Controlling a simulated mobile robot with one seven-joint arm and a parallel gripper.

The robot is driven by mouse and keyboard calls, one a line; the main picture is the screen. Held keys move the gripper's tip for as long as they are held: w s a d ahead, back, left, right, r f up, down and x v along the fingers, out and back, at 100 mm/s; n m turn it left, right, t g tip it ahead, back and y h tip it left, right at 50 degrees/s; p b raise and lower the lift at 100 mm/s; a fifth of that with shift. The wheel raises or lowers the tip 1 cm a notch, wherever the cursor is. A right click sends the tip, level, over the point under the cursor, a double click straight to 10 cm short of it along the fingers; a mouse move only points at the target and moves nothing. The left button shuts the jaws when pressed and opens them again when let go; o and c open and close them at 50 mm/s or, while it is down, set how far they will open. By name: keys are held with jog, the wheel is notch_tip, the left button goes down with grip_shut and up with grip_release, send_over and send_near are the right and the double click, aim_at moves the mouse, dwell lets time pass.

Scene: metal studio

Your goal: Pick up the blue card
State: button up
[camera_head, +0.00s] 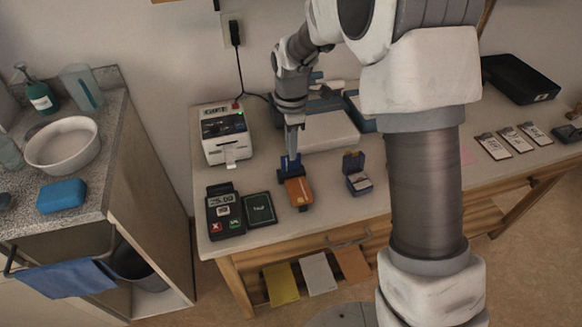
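My gripper (291,148) points down over the work table, with its fingertips at a small upright blue piece (290,164), which may be the blue card. Directly in front of that piece is an orange box or card (299,191) with dark blue edges. I cannot tell whether the fingers grip the blue piece, touch it or only stand in front of or behind it. The fingers are seen narrow-side on, so their gap does not show.
A card reader (224,212) and dark green card (259,209) lie left, and a label printer (225,136) behind them. A small open box (357,183) stands right of the orange one. My arm hides part of the table. A speckled counter (103,190) stands left.

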aim_at(291, 163)
notch_tip(291, 163, down, 6)
jog(key=shift+w+f+b, duration=0.15)
jog(key=shift+f+b, duration=0.1)
jog(key=shift+b, duration=0.3)
grip_shut()
